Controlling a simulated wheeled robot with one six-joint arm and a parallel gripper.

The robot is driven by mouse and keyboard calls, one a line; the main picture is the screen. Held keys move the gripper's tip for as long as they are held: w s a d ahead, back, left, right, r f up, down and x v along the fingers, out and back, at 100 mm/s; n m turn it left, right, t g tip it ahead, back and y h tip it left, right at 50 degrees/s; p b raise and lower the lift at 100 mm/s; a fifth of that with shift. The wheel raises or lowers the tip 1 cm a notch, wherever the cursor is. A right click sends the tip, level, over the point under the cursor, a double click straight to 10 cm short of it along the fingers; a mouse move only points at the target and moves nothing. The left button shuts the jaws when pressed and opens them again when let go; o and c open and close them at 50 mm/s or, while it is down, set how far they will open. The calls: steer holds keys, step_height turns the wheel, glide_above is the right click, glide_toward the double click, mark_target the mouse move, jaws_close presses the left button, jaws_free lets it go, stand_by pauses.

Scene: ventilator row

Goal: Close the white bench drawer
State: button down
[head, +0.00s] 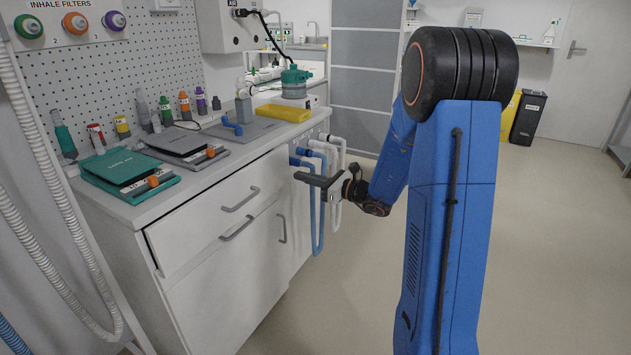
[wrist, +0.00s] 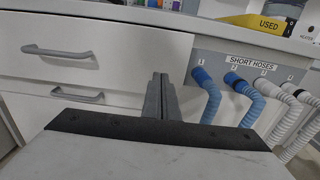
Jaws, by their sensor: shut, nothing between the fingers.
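The white bench drawer (head: 205,222) is the upper front of the white bench, with a grey bar handle (head: 240,200). Its front looks nearly flush with the bench, and I cannot tell whether a small gap remains. In the wrist view the drawer front (wrist: 110,45) fills the upper left, with its handle (wrist: 57,52) at far left. My gripper (head: 303,179) is shut and empty, to the right of the drawer in the head view, before the hose end of the bench. In the wrist view its fingers (wrist: 160,95) are together, in front of the drawer's right end.
Blue and white short hoses (head: 318,175) hang from the bench beside my gripper. Green and grey folders (head: 125,172) and a yellow tray (head: 283,113) lie on the benchtop. A lower cabinet with handles (head: 238,230) is under the drawer. Floor is clear to the right.

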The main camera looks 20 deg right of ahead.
mark_target(280, 169)
steer(key=shift+x, duration=2.95)
steer(key=x, duration=0.4)
steer(key=shift+a, duration=0.15)
steer(key=shift+w+r, duration=0.15)
steer(key=shift+r, duration=0.05)
